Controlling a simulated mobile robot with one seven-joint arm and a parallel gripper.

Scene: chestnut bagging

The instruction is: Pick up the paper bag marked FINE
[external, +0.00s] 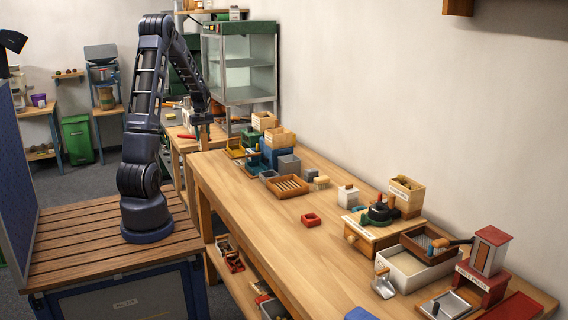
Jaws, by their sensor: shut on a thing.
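My gripper (202,122) is at the far end of my arm, low beside the glass-fronted cabinet and above the back bench. It is small and dark in this view. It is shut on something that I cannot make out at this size. I cannot pick out a paper bag marked FINE, and no such lettering is readable here.
The glass-fronted cabinet (240,62) stands close to the right of my gripper. Wooden boxes (280,136) and blue and green items crowd the far end of the long workbench (252,212).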

